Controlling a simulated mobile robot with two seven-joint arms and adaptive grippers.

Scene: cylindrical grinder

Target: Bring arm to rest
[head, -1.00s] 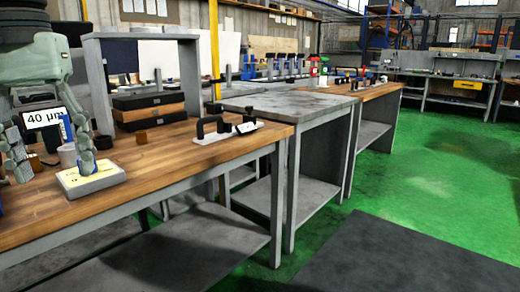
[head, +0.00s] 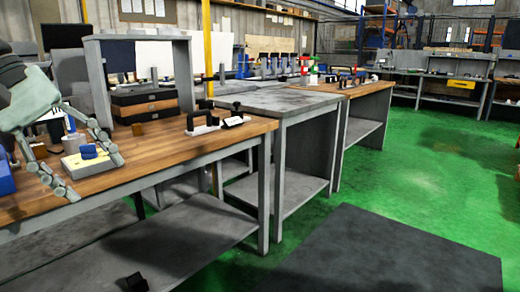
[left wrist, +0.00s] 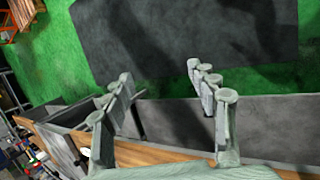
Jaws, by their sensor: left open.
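My left gripper (head: 95,175) is at the left of the head view, with its two jointed grey fingers spread apart and pointing down and right. In the left wrist view the open fingers (left wrist: 158,72) have nothing between them, and the green floor and dark mat lie beyond. A pale yellow block (head: 72,167) with a blue round piece (head: 88,151) on top sits on the wooden bench, behind the fingers in the head view. I cannot tell the exact gap between them. My right gripper is not in view.
The wooden bench (head: 150,170) carries a black clamp-like tool (head: 202,120), stacked drawers (head: 145,104) and a grey frame (head: 98,85). A grey metal table (head: 275,100) stands beyond. The green floor at right is open, with a dark mat (head: 375,255).

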